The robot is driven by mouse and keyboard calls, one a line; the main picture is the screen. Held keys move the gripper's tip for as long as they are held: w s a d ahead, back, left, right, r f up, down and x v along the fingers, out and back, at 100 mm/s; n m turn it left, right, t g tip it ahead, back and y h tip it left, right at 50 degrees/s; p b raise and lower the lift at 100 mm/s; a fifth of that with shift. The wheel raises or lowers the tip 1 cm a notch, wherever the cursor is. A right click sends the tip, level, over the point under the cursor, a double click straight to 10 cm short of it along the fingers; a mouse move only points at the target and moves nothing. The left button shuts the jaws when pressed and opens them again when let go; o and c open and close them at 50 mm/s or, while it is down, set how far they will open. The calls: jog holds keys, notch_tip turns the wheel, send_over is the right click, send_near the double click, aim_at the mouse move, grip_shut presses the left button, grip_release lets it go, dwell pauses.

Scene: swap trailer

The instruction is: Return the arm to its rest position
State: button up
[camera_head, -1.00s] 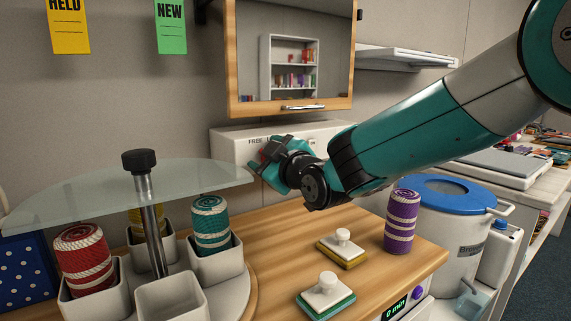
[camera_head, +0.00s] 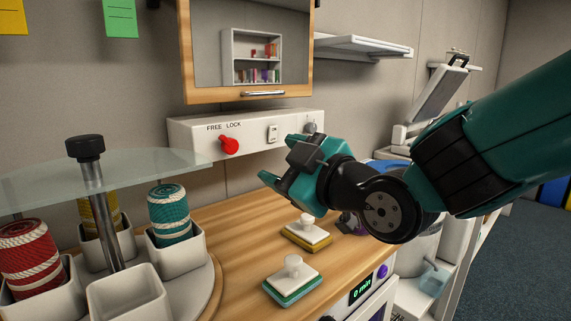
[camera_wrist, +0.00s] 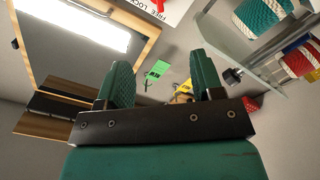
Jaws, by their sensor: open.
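My gripper (camera_head: 276,182) is teal and black and hangs above the wooden counter (camera_head: 237,227), in front of the white panel with the red knob. Its jaws are open, and nothing shows between them. In the wrist view its two ribbed teal fingers (camera_wrist: 162,85) stand apart, with the wall and a green card behind them. My arm comes in from the right side of the head view and hides part of the blue-lidded bin and most of the purple spool.
A carousel with a glass top (camera_head: 150,162) and a teal spool (camera_head: 169,214) stands at left. Two handled blocks, yellow-based (camera_head: 306,233) and green-based (camera_head: 292,280), sit on the counter below my gripper. A cabinet (camera_head: 252,50) hangs above the panel with the red knob (camera_head: 229,145).

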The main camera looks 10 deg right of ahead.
jog(key=s+d+f+m+g+h, duration=0.35)
jog(key=s+d+f+g, duration=0.2)
jog(key=s+g, duration=0.4)
jog(key=s+d+f+m+g+h, duration=0.2)
jog(key=s+d+f+m+g, duration=0.35)
jog(key=s, duration=0.65)
notch_tip(320, 180, up, 13)
jog(key=a+n+p, duration=0.1)
jog(key=p, duration=1.3)
jog(key=shift+w+a+f, duration=0.15)
jog(key=shift+w+a, duration=0.1)
jog(key=shift+a, duration=0.05)
